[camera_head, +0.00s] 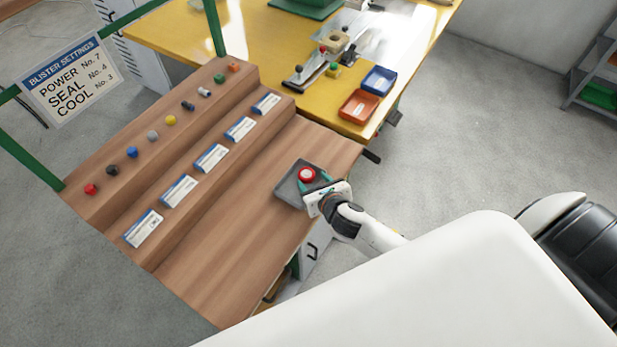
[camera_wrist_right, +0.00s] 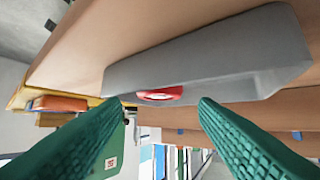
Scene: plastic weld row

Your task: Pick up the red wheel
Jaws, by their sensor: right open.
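The red wheel (camera_head: 307,174) is a small red disc with a pale centre. It sits at a dark grey block (camera_head: 288,187) on the lower wooden surface. In the right wrist view the wheel (camera_wrist_right: 160,94) shows at the edge of the grey block (camera_wrist_right: 215,62), between my fingertips and beyond them. My right gripper (camera_head: 314,182) is at the near right side of the block, close to the wheel. Its green fingers are spread and nothing is held between them. I cannot tell whether a finger touches the block. My left gripper is not in view.
A stepped wooden bench (camera_head: 235,255) carries a row of small coloured parts, including a red one (camera_head: 90,189), and several blue-white cards (camera_head: 143,228). A yellow table (camera_head: 190,28) behind holds an orange tray (camera_head: 359,107) and a blue tray (camera_head: 379,80). The lower wooden surface is mostly clear.

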